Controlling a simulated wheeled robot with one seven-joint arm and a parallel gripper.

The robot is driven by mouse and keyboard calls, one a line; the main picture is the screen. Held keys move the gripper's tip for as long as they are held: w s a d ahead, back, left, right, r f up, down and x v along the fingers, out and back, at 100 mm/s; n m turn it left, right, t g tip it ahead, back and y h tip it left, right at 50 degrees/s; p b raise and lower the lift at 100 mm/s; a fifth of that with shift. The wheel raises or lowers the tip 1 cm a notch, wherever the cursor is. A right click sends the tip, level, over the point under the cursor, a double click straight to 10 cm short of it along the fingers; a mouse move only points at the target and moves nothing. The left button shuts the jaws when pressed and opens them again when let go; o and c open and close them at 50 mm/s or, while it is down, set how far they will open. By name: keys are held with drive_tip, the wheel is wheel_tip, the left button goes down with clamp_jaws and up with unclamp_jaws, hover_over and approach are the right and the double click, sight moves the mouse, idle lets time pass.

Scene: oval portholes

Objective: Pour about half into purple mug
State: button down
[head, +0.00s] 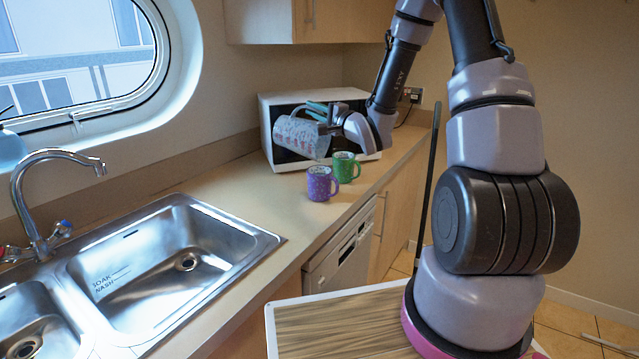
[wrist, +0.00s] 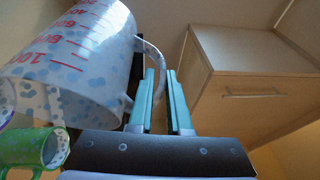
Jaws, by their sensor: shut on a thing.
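My gripper (head: 322,112) is shut on the handle of a clear measuring jug (head: 301,137) with red markings. The jug is held in the air, tilted, above and to the left of the mugs, in front of the microwave. The jug fills the upper left of the wrist view (wrist: 85,55), its handle between my green fingers (wrist: 163,105). The purple mug (head: 321,185) stands upright on the counter, below the jug. The green mug (head: 345,168) stands just behind and right of it; it also shows in the wrist view (wrist: 32,148). I cannot tell how much either mug holds.
A white microwave (head: 270,128) stands behind the jug, against the wall. A steel sink (head: 170,262) with a tap (head: 45,195) is at the left. The counter (head: 255,205) between sink and mugs is clear. A wall cupboard (head: 275,20) hangs above.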

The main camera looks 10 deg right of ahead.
drive_tip(key=shift+s+d+r+m+t+p, duration=0.1)
drive_tip(key=shift+s+d+m+t+p, duration=0.3)
drive_tip(key=shift+s+d+t, duration=0.5)
idle(2.2)
drive_tip(key=shift+s+d+f+m+t+y+p, duration=0.1)
drive_tip(key=shift+s+d+m+t+y+p, duration=0.1)
drive_tip(key=shift+s+d+m+t, duration=0.25)
drive_tip(key=shift+s+d+f+m+t+y+p, duration=0.1)
drive_tip(key=shift+s+d+f+m+t+p, duration=0.2)
drive_tip(key=shift+d, duration=0.35)
drive_tip(key=shift+s+d+r+m+t+y+p, duration=0.1)
drive_tip(key=shift+s+d+m+t, duration=0.05)
drive_tip(key=shift+s+d+t, duration=0.3)
idle(3.4)
